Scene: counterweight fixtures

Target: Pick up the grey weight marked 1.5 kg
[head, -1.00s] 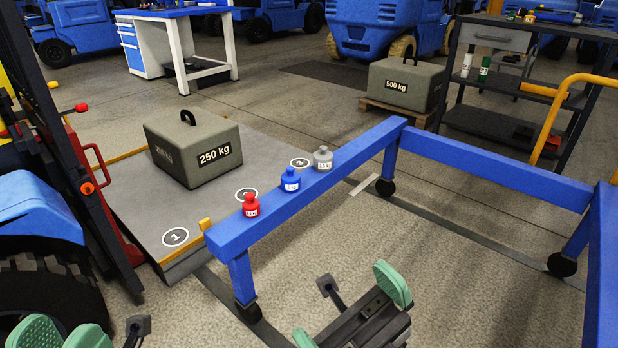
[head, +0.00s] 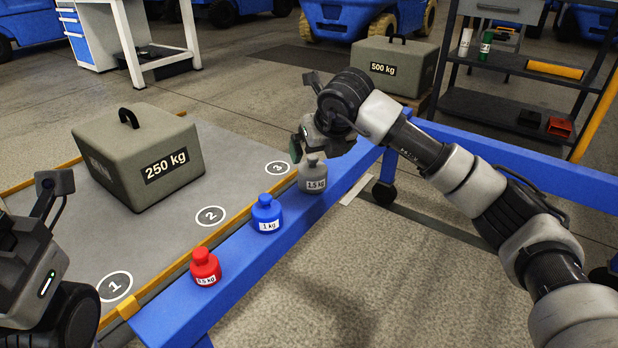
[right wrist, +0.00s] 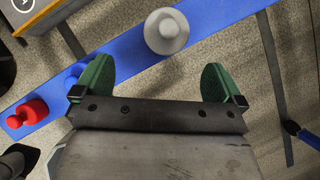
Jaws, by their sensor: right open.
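The grey weight (head: 312,180) marked 1.5 kg stands upright on the blue beam (head: 345,176). In the right wrist view the grey weight (right wrist: 166,31) shows from above, ahead of the fingertips and between their lines. My right gripper (head: 305,146) is just above and behind the grey weight in the head view; its green fingers are partly hidden there. In the right wrist view my right gripper (right wrist: 157,82) is open and empty, with a wide gap between the green pads. My left arm shows at the left edge of the head view, but its fingers are out of frame.
A blue 1 kg weight (head: 267,214) and a red weight (head: 205,267) stand on the same beam, nearer me. A 250 kg block (head: 140,150) sits on the grey platform (head: 215,190) left of the beam. A 500 kg block (head: 395,65) is behind.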

